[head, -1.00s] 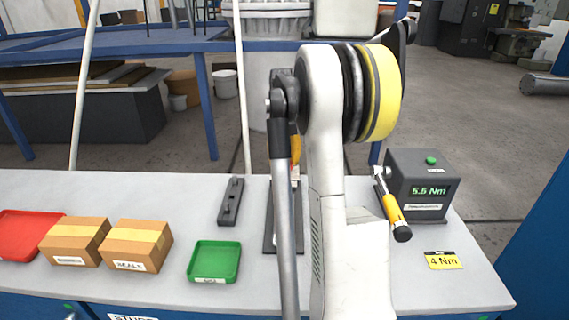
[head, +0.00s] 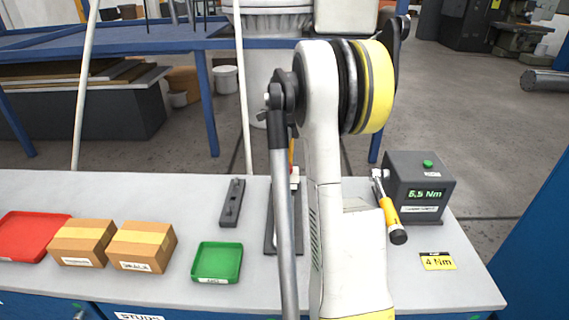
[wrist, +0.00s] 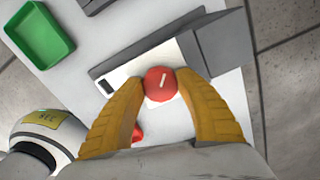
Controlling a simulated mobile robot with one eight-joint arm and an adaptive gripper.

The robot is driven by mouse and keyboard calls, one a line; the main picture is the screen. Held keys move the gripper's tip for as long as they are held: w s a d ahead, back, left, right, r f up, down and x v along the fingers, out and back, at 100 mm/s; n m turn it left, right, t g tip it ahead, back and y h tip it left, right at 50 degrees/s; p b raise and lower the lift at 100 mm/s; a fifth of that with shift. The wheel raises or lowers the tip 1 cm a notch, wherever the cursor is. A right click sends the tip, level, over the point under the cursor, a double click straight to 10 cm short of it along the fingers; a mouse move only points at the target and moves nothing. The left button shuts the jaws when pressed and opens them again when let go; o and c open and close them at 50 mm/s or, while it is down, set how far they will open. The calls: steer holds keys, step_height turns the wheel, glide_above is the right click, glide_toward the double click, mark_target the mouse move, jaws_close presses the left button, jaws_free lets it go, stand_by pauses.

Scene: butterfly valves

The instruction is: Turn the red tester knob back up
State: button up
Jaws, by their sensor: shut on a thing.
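The red tester knob (wrist: 160,83) is round and shows a short white pointer line, tilted slightly off the vertical of the wrist view. It sits on a pale-faced device (wrist: 127,82) with a small dark window. My gripper (wrist: 160,87) has its two yellow fingers closed on either side of the knob. In the head view my arm hides my gripper and the knob; only part of the dark base plate (head: 270,236) shows beside the arm.
A dark tester box (head: 418,186) with a green display and an orange-handled wrench (head: 388,212) stand at right. A green tray (head: 217,262), two cartons (head: 143,246) and a red tray (head: 30,234) lie at left. Another red part (wrist: 137,134) shows below the knob.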

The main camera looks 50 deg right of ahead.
steer(key=n+p, duration=0.1)
steer(key=n, duration=0.4)
steer(key=shift+a+n, duration=0.1)
steer(key=shift+n, duration=0.2)
steer(key=n+p, duration=0.1)
steer(key=n, duration=0.4)
steer(key=shift+s, duration=0.1)
steer(key=n+p, duration=0.1)
steer(key=n, duration=0.4)
steer(key=shift+n, duration=0.4)
steer(key=n, duration=0.6)
steer(key=shift+s+p, duration=0.1)
steer(key=shift+p, duration=0.3)
steer(key=n, duration=0.5)
steer(key=shift+n, duration=0.4)
steer(key=n, duration=0.5)
steer(key=shift+p, duration=0.3)
steer(key=n, duration=0.6)
steer(key=shift+d, duration=0.2)
steer(key=n, duration=0.5)
